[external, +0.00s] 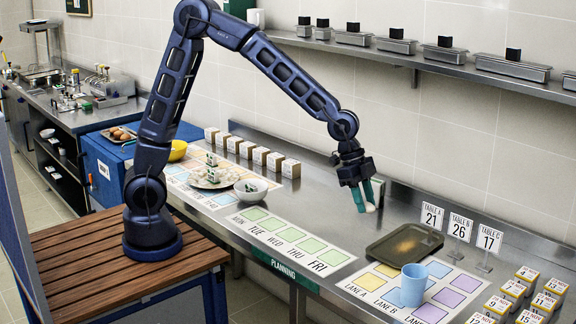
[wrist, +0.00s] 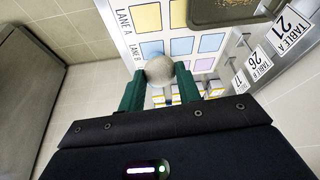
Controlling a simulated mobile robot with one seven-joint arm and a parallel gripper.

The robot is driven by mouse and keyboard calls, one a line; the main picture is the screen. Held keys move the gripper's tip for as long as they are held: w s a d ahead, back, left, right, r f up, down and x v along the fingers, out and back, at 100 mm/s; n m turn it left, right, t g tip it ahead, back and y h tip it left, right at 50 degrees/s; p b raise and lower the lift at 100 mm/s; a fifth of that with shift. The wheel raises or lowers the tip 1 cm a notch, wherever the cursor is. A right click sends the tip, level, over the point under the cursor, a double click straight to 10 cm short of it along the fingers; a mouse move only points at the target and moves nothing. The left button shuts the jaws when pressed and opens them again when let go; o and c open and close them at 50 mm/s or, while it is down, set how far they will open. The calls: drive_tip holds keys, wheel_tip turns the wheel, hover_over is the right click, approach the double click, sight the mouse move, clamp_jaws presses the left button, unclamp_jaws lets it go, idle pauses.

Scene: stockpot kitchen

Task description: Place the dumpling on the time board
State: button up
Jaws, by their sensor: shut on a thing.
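A small pale dumpling (external: 370,208) is held between the green fingers of my gripper (external: 367,192), above the counter and left of the brown tray. In the wrist view the round, off-white dumpling (wrist: 158,68) sits between the fingertips of my gripper (wrist: 160,80). No board is labelled as a time board. A white board marked MON to FRI with green squares (external: 293,239) lies left of the gripper. Another, marked LANE A and LANE B with yellow, blue and purple squares (external: 448,297), lies in front right; this lane board (wrist: 147,17) also shows behind the dumpling in the wrist view.
A brown tray (external: 404,244) and a blue mug (external: 413,285) stand around the lane board. Table signs (external: 460,226) and several small numbered boxes (external: 513,290) are at right. A plate of pale pieces (external: 213,178) and a bowl (external: 251,190) stand at left.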

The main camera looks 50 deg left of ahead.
drive_tip(key=w+a+n+t, duration=0.1)
drive_tip(key=w+a+n, duration=0.1)
drive_tip(key=w+a, duration=0.85)
drive_tip(key=w+a+n+t, duration=0.1)
drive_tip(key=w+a+n, duration=0.1)
drive_tip(key=w+a, duration=0.85)
drive_tip(key=w+a+n+t+y, duration=0.1)
drive_tip(key=w+a+n, duration=0.15)
drive_tip(key=a, duration=1.25)
drive_tip(key=w+a+n+y, duration=0.1)
drive_tip(key=a+n, duration=0.2)
drive_tip(key=a, duration=1.2)
drive_tip(key=s+a+n, duration=0.2)
drive_tip(key=a, duration=1.2)
drive_tip(key=n+y, duration=0.3)
drive_tip(key=n, duration=0.5)
hover_over(173, 173)
drive_tip(key=s, duration=0.1)
drive_tip(key=shift+m+t, duration=0.25)
drive_tip(key=shift+t, duration=0.15)
drive_tip(key=f, duration=1.9)
drive_tip(key=shift+s+f, duration=0.2)
drive_tip(key=shift+f, duration=0.2)
